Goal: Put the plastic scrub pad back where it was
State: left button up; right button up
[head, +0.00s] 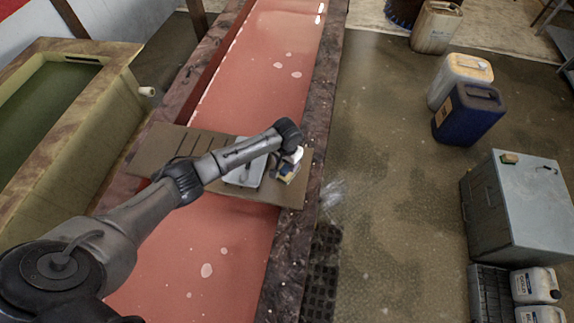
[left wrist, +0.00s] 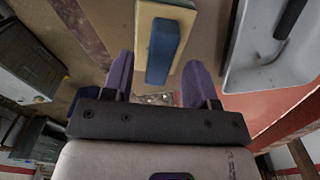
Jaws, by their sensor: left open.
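A block with a blue part and a pale yellow part, which looks like the scrub pad (head: 287,174), lies near the right end of a brown board (head: 205,146). It also shows in the left wrist view (left wrist: 163,52). My left gripper (head: 291,163) is just above it, pointing down. In the left wrist view its two purple fingers (left wrist: 158,84) are apart, with the blue part showing between them. I cannot tell whether they touch it. My arm and hand hide part of the pad in the head view. My right gripper is in neither view.
A pale tray (head: 246,174) holding a dark-handled tool (left wrist: 290,20) sits beside the pad. The board spans a trough of red liquid (head: 258,80). A grey cabinet (head: 515,210) at right carries a small tan block (head: 510,158). Jugs stand on the floor, which is otherwise largely open.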

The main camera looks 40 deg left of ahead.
pick_arm(q)
notch_tip(320, 180, up, 9)
jog(key=s+d+f+m+t+h, duration=0.1)
jog(key=s+d+f+m, duration=0.1)
jog(key=s+d+f, duration=0.4)
jog(key=s+d+f+m+t, duration=0.1)
jog(key=s+d+f+m, duration=0.1)
jog(key=s+d, duration=0.75)
jog(key=s+a+r, duration=0.1)
jog(key=s+r, duration=0.1)
jog(key=s, duration=0.6)
jog(key=s+a+r+t, duration=0.1)
jog(key=s+a+r, duration=0.1)
jog(key=s, duration=0.7)
jog(key=shift+s+r+n+t+y, duration=0.2)
jog(key=shift+r+n+t+y, duration=0.15)
jog(key=shift+r, duration=0.4)
jog(key=shift+a, duration=0.1)
notch_tip(320, 180, up, 9)
jog(key=p, duration=0.9)
